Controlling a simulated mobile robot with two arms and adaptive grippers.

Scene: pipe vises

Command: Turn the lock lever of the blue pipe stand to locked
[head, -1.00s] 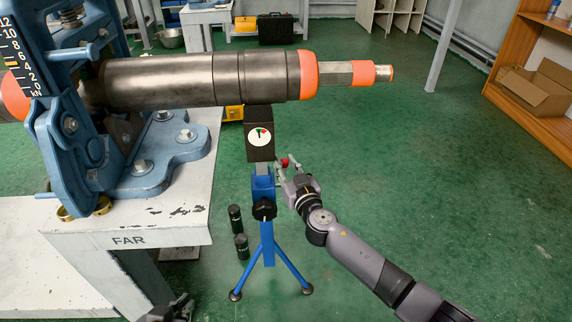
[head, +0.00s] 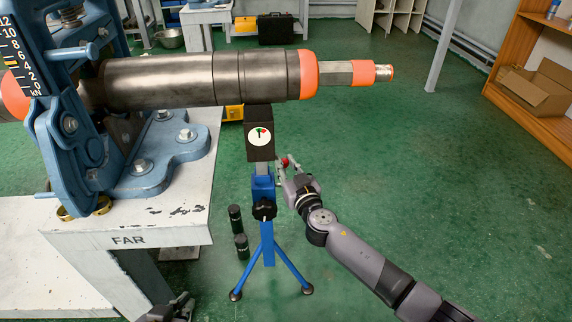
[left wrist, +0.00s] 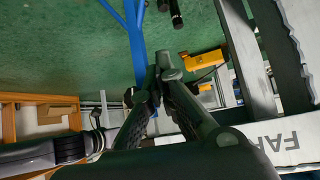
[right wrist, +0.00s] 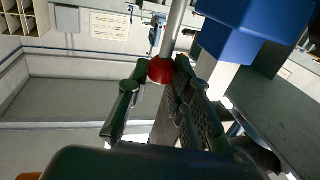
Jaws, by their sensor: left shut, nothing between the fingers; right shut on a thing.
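The blue pipe stand (head: 266,232) stands on its tripod legs on the green floor, under the end of the large grey pipe (head: 180,78). Its lock lever ends in a red knob (head: 285,162), to the right of the post. In the right wrist view the red knob (right wrist: 160,71) sits between the fingertips of my right gripper (right wrist: 158,76), which is shut on it; the grey lever rod (right wrist: 175,30) runs upward from it, next to the blue body (right wrist: 245,35). My left gripper (left wrist: 162,68) is shut and empty, low by the bench; the blue stand (left wrist: 135,40) shows beyond it.
The white bench marked FAR (head: 165,228) carries the blue vise (head: 160,165) at left. A dial gauge block (head: 260,136) is on the stand's post. Two dark cylinders (head: 238,232) stand on the floor left of the stand. The floor to the right is clear.

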